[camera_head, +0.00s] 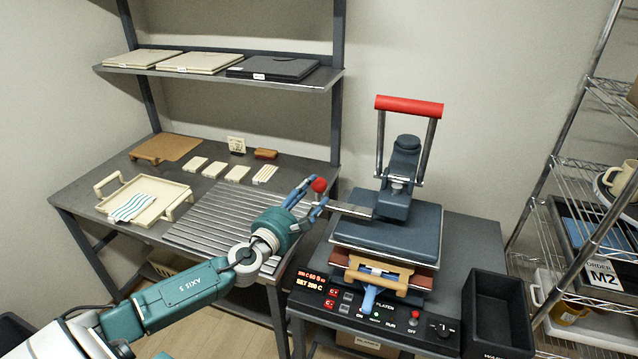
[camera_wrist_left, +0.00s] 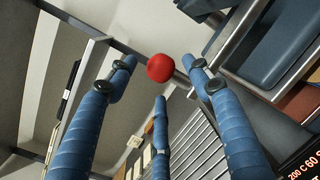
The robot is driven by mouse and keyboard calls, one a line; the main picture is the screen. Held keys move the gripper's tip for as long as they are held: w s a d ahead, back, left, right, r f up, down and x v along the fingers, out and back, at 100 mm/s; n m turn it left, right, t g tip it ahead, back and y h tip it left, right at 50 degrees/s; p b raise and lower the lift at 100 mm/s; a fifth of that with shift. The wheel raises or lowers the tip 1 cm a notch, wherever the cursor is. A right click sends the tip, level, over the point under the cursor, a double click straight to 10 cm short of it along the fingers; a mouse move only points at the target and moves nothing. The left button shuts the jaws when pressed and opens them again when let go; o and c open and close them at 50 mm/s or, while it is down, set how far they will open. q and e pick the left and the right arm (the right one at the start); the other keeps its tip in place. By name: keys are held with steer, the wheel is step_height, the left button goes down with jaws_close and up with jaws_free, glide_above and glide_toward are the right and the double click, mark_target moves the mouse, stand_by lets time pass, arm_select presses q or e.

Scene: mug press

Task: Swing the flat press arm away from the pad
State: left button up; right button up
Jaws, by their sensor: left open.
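The heat press stands on the dark stand at the right, with its dark flat upper plate (camera_head: 385,238) lying over the reddish-brown pad (camera_head: 425,279). Its red bar handle (camera_head: 409,106) is raised. A grey metal lever (camera_head: 351,210) reaches left from the press and ends in a red ball knob (camera_head: 319,185). My left gripper (camera_head: 311,194) is open, with its blue fingers spread near the knob. In the left wrist view the knob (camera_wrist_left: 160,68) appears between the tips of the three fingers (camera_wrist_left: 160,84); contact cannot be told. My right gripper is not in view.
A ribbed metal rack (camera_head: 218,215) lies on the table left of the press. A cream tray (camera_head: 150,205) with a striped cloth is further left. A black bin (camera_head: 497,315) and a wire shelf (camera_head: 570,165) stand to the right.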

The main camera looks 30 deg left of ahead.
mark_target(316, 189)
arm_select(q)
steer(key=w, duration=0.5)
steer(key=shift+a, duration=0.2)
steer(key=shift+s, duration=0.1)
jaws_close()
jaws_free()
steer(key=s, duration=1.2)
steer(key=shift+d, duration=0.45)
